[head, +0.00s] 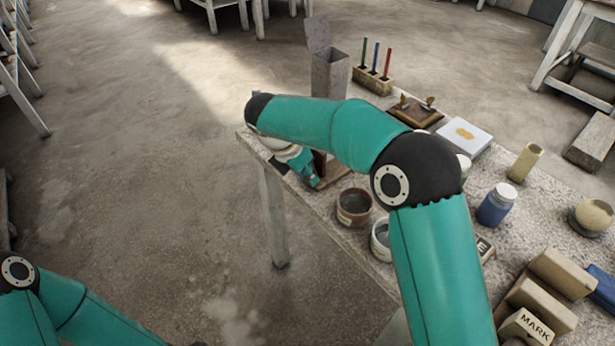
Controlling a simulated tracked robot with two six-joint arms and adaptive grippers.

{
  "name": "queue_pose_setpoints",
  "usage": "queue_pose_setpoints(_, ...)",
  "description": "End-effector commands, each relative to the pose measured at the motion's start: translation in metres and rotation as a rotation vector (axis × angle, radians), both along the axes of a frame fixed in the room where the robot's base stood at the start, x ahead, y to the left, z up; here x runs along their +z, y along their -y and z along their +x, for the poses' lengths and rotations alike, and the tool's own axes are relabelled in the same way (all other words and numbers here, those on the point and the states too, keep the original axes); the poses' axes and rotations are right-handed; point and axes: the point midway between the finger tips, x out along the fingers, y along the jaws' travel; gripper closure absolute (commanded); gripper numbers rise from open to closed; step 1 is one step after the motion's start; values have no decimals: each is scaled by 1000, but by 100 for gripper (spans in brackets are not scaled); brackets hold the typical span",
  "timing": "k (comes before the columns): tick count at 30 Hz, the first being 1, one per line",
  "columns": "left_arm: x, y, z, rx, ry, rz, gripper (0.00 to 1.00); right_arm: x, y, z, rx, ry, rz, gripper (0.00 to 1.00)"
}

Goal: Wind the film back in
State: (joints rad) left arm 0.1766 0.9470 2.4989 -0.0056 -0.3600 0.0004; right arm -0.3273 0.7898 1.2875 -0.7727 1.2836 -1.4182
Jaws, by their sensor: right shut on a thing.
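My right arm reaches across the table to its far left corner. My right gripper (312,182) points down there, next to a dark brown wooden piece (328,171). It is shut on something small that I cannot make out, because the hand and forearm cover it. No film can be told apart in this view.
The table (520,220) holds a brown bowl (354,206), a white-rimmed pot (381,240), a blue jar (496,205), a pen block (373,80), a tall grey box (330,72) and several blocks, one marked MARK (526,328). Floor left of the table is clear.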

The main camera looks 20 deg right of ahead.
Motion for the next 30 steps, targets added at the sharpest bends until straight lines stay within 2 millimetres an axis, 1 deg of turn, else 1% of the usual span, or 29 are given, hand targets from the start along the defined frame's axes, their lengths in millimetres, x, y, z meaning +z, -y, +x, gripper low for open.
queue_pose_setpoints(5, 1, 0, 0, 0, 1, 0, 48, 1, 0, 0, 4, -1, -1, 100)
queue_pose_setpoints(6, 1, 0, 0, 0, 1, 0, 48, 1, 0, 0, 4, -1, -1, 72)
queue_pose_setpoints(8, 1, 0, 0, 0, 1, 0, 48, 1, 0, 0, 4, -1, -1, 62)
queue_pose_setpoints(9, 1, 0, 0, 0, 1, 0, 48, 1, 0, 0, 3, -2, -2, 55)
queue_pose_setpoints(18, 1, 0, 0, 0, 1, 0, 48, 1, 0, 0, 2, -3, -1, 54)
queue_pose_setpoints(22, 2, 0, 0, 0, 1, 0, 48, 6, -3, 0, 1, -2, -2, 54)
queue_pose_setpoints(26, 2, 0, 0, 0, 1, 0, 48, 21, -9, -2, 2, 1, -2, 54)
queue_pose_setpoints(30, 2, 0, 0, 0, 1, 0, 48, 46, -19, -5, 3, 2, 0, 54)
